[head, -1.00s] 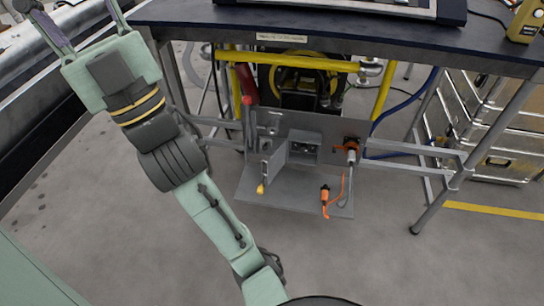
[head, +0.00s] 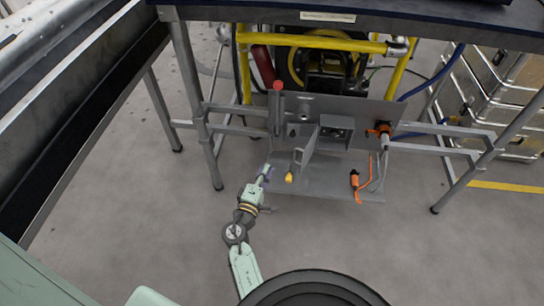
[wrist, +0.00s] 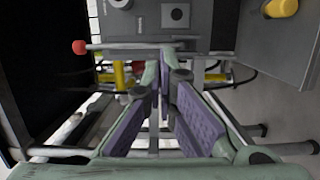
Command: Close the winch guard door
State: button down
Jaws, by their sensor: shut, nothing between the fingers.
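A small grey door panel (head: 308,146), which looks like the guard door, stands open, sticking out from a grey box (head: 336,130) on the panel unit under the table. The door's hinge is too small to make out.
A red-tipped lever (head: 277,112) stands upright behind my gripper. An orange connector (head: 355,180) lies on the shelf plate (head: 330,188) to the right. Table legs (head: 196,110) and crossbars frame the unit. The floor (head: 400,250) in front is clear.

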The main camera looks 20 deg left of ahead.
jog(key=w+d+p, duration=0.2)
jog(key=w+d, duration=0.1)
jog(key=w, duration=0.5)
jog(key=shift+w, duration=0.4)
